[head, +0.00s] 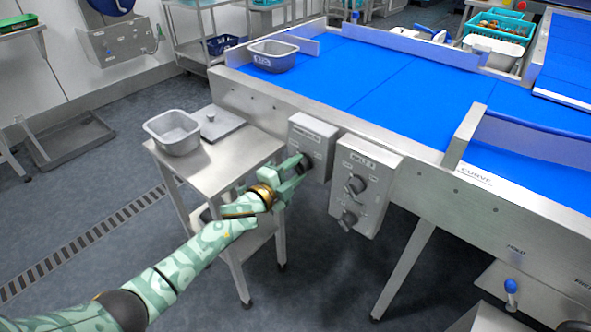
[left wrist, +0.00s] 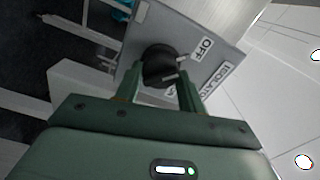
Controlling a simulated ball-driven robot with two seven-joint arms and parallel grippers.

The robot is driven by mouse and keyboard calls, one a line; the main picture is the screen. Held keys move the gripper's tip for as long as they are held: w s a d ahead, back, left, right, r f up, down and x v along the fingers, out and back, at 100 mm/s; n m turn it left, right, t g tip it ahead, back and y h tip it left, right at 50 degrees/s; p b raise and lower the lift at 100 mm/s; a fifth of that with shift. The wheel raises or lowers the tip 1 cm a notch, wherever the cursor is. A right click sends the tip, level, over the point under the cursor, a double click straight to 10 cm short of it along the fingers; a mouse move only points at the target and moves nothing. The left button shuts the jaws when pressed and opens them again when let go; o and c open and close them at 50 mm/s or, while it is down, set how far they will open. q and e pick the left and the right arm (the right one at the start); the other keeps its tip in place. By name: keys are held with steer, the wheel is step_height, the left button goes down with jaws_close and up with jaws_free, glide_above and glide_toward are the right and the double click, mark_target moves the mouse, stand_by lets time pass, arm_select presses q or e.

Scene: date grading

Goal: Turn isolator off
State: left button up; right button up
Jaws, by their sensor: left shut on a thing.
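The isolator is a grey box (head: 313,133) on the side of the blue conveyor. It carries a round black knob (left wrist: 158,64), and its face shows an OFF label (left wrist: 206,46) and an ISOLATOR label (left wrist: 222,76) in the left wrist view. A pale mark on the knob points to the right there; another label is partly hidden by a finger. My left gripper (head: 301,168), green, is shut on the knob, a finger on either side (left wrist: 160,78). In the head view the gripper partly covers the knob. My right gripper is not in view.
A second control box (head: 364,185) with two dark knobs hangs close right of the isolator. A steel side table (head: 213,165) with a grey tub (head: 174,132) stands left of it. The blue conveyor belt (head: 372,75) lies above and behind. The floor in front is open.

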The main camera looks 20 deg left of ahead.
arm_select(q)
steer(key=shift+f, duration=0.1)
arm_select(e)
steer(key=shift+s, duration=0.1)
arm_select(q)
steer(key=o, duration=1)
steer(key=shift+a, duration=0.1)
steer(key=shift+s, duration=0.15)
steer(key=p+v, duration=0.5)
steer(key=v, duration=1.1)
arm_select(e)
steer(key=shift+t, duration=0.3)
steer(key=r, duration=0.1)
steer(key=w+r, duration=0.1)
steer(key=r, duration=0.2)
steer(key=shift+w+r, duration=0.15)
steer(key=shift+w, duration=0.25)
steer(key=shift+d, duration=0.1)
